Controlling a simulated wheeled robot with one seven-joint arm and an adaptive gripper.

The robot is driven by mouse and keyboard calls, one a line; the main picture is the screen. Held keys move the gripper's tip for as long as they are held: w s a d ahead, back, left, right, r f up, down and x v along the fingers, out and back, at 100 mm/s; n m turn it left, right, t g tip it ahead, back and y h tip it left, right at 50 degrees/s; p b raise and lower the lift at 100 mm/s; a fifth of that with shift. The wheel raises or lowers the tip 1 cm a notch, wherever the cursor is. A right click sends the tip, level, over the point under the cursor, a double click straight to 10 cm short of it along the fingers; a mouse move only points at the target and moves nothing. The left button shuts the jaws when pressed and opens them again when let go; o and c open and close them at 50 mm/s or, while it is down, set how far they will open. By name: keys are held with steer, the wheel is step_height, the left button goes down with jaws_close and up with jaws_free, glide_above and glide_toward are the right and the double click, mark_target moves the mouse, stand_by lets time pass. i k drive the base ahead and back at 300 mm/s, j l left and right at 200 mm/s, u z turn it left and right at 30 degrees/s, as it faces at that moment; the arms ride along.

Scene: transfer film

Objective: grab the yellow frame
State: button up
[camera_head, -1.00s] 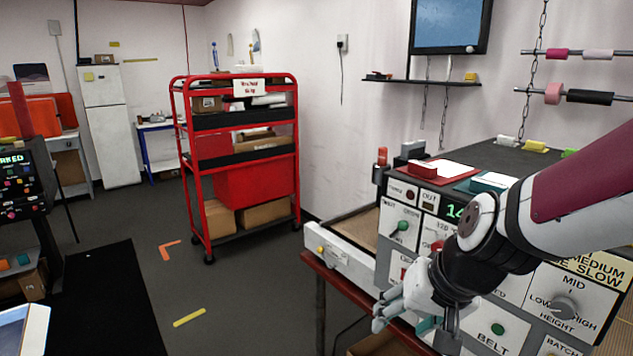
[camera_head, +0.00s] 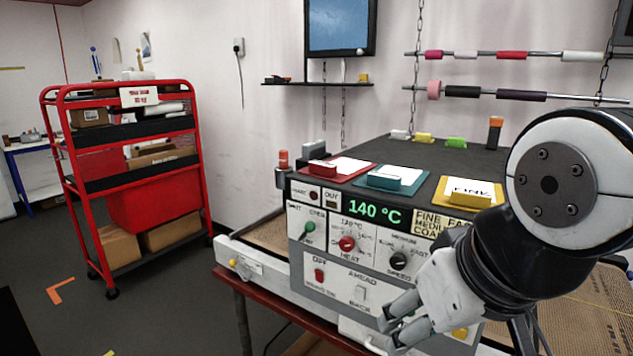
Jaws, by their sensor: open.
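The yellow frame (camera_head: 451,189) lies on the dark top of the machine, at the right end of a row of three frames. It has a white lettered sheet and a yellow block on it. My arm's wrist covers part of the space just right of it. My gripper (camera_head: 396,318) is open and empty, in front of the machine's control panel, below and nearer than the yellow frame. The teal frame (camera_head: 412,187) and the red frame (camera_head: 333,179) lie to its left.
The machine's panel (camera_head: 340,265) has knobs and a 140 °C display. Small coloured blocks (camera_head: 455,142) stand along the back of its top. A mesh belt (camera_head: 600,310) runs at right. A red cart (camera_head: 125,180) stands at left. Rods with rolls (camera_head: 510,93) hang above.

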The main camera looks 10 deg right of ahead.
mark_target(468, 195)
steer(key=z, duration=0.85)
